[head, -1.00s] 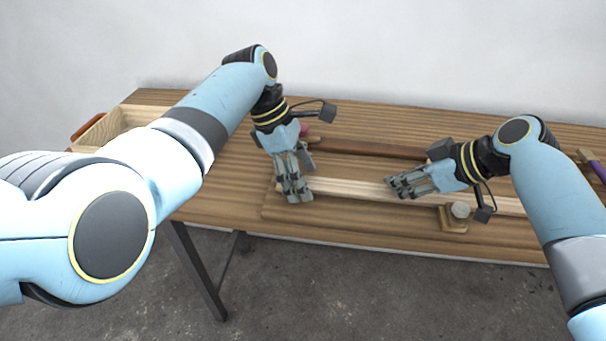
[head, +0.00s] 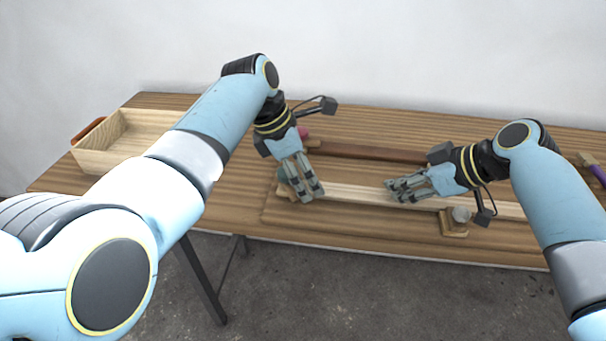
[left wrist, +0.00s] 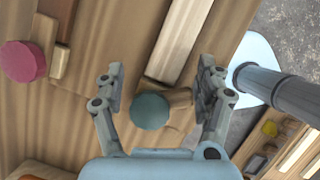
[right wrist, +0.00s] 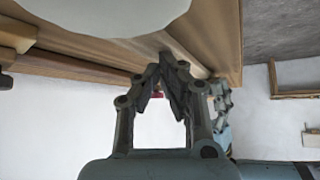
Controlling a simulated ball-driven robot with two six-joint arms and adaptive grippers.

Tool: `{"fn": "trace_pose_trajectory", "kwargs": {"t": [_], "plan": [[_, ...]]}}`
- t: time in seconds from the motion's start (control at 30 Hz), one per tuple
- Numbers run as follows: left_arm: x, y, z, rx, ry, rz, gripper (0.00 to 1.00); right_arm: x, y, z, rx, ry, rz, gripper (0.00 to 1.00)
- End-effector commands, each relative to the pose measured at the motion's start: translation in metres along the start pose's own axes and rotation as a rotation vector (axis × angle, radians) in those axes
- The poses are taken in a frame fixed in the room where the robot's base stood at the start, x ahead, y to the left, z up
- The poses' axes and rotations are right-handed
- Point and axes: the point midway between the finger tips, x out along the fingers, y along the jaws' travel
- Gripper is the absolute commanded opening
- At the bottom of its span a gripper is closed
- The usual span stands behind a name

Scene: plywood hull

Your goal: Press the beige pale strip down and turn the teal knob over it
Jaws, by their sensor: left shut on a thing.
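The beige pale strip (head: 355,193) lies lengthwise near the table's front; it also shows in the left wrist view (left wrist: 182,38). The round teal knob (left wrist: 150,111) on its small wooden piece is beside the strip's left end; in the head view it (head: 282,175) is partly behind my left gripper. The knob is nearer the palm in the wrist view. My right gripper (head: 392,188) lies low over the strip's middle, fingertips drawn together (right wrist: 160,65).
A grey knob (head: 460,214) on a wooden block stands in front of the strip. A dark brown bar (head: 365,150) with a pink knob (left wrist: 23,61) lies behind. An open wooden box (head: 95,160) is at the left, a purple-handled tool (head: 598,170) at the far right.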

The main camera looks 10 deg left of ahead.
Motion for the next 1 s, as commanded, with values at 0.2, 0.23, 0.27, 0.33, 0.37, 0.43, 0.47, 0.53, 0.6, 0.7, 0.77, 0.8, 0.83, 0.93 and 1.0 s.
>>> {"fn": "trace_pose_trajectory", "kwargs": {"t": [0.2,0.23,0.27,0.33,0.37,0.43,0.47,0.53,0.6,0.7,0.77,0.8,0.83,0.93,1.0], "plan": [[-0.003,0.007,0.002,-0.054,-0.003,0.041,0.51,0.0,0.0,0.002,0.001,-0.002,-0.001,0.0],[-0.003,0.007,0.002,-0.054,-0.003,0.041,0.51,0.0,0.0,0.002,0.001,-0.002,-0.001,0.0],[-0.003,0.007,0.002,-0.054,-0.003,0.041,0.51,0.0,0.0,0.002,0.001,-0.002,-0.001,0.0],[-0.002,0.008,0.002,-0.064,-0.003,0.045,0.51,0.0,0.0,0.002,0.001,-0.002,-0.001,0.0],[-0.002,0.008,0.002,-0.081,-0.003,0.052,0.52,0.0,0.0,0.002,0.001,-0.002,-0.001,0.0],[-0.002,0.01,0.002,-0.147,-0.003,0.079,0.53,0.0,0.0,0.002,0.001,-0.002,-0.001,0.0],[-0.002,0.011,0.003,-0.178,-0.004,0.092,0.51,0.001,0.0,0.002,0.001,-0.002,-0.001,0.0],[-0.002,0.013,0.003,-0.24,-0.004,0.115,0.15,0.001,0.0,0.001,0.001,-0.002,-0.001,0.0],[-0.001,0.013,0.002,-0.273,-0.003,0.128,0.0,0.001,0.0,0.001,0.001,-0.002,-0.001,0.0],[-0.001,0.014,0.001,-0.282,0.0,0.13,0.0,0.0,0.0,0.001,0.001,-0.002,-0.001,0.0],[-0.001,0.013,0.0,-0.281,0.002,0.129,0.0,0.0,0.0,0.002,0.001,-0.003,-0.001,0.0],[0.0,0.013,0.0,-0.281,0.002,0.128,0.0,0.0,0.0,0.002,0.001,-0.003,-0.001,0.0],[0.0,0.013,0.0,-0.283,0.003,0.129,0.0,0.0,0.0,0.002,0.001,-0.003,-0.001,0.0],[0.0,0.015,-0.002,-0.333,0.005,0.149,0.0,0.0,0.0,0.002,0.001,-0.003,-0.001,0.0],[0.0,0.017,-0.003,-0.4,0.006,0.177,0.0,0.0,0.0,0.002,0.001,-0.003,-0.001,0.0]]}}
